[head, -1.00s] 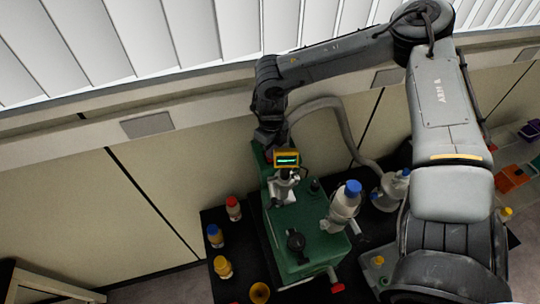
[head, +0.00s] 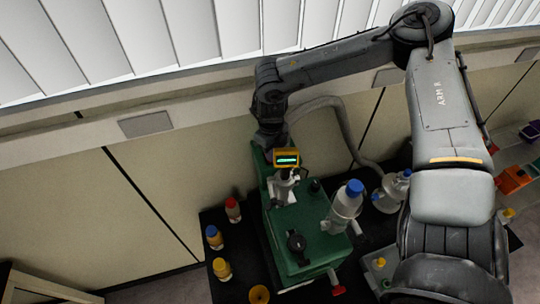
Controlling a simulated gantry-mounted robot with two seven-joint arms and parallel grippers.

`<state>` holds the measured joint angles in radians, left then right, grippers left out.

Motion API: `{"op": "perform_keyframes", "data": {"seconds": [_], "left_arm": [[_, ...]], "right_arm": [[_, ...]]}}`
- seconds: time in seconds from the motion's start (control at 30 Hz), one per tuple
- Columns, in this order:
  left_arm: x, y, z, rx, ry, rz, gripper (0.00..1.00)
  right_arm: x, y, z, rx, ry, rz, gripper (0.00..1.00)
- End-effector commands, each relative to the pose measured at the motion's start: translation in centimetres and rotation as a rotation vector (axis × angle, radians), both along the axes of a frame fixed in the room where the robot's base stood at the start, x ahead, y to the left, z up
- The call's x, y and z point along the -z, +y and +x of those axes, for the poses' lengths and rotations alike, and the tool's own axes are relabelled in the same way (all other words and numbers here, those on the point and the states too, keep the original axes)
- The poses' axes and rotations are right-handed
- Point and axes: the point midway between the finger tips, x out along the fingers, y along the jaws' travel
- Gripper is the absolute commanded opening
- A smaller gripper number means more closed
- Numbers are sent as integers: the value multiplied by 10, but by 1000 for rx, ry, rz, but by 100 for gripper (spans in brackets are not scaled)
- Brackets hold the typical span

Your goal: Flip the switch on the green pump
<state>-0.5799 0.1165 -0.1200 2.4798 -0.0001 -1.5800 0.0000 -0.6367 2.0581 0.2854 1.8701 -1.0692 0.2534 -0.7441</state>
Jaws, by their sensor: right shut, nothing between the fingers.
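The green pump (head: 309,217) stands on a dark surface in the lower middle of the head view. A yellow gauge with a lit display (head: 287,158) sits on its metal fitting. My right arm reaches over from the right, and my right gripper (head: 268,143) points down at the pump's far end, by the wall side. It is shut and holds nothing. Its fingertips are small and dark here, and I cannot tell whether they touch the pump. The switch cannot be made out clearly; the gripper may cover it. My left gripper is not in view.
A blue-capped bottle (head: 346,203) stands on the pump's right side. Several small capped bottles, including a red-capped one (head: 232,210), line the left edge of the dark surface. A grey hose (head: 343,128) curves behind the pump along the wall. Coloured bins (head: 514,178) lie far right.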

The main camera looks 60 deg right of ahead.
Motion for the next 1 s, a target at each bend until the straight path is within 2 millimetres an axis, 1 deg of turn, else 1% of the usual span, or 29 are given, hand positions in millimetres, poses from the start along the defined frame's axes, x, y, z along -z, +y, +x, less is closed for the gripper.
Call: {"op": "perform_keyframes", "data": {"seconds": [0.17,0.8,1.0], "left_arm": [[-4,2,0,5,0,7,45],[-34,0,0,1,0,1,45],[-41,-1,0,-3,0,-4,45]], "right_arm": [[-6,-1,0,1,-1,-1,0],[-56,0,0,1,-1,0,0],[-68,-1,0,1,0,-1,0]]}}
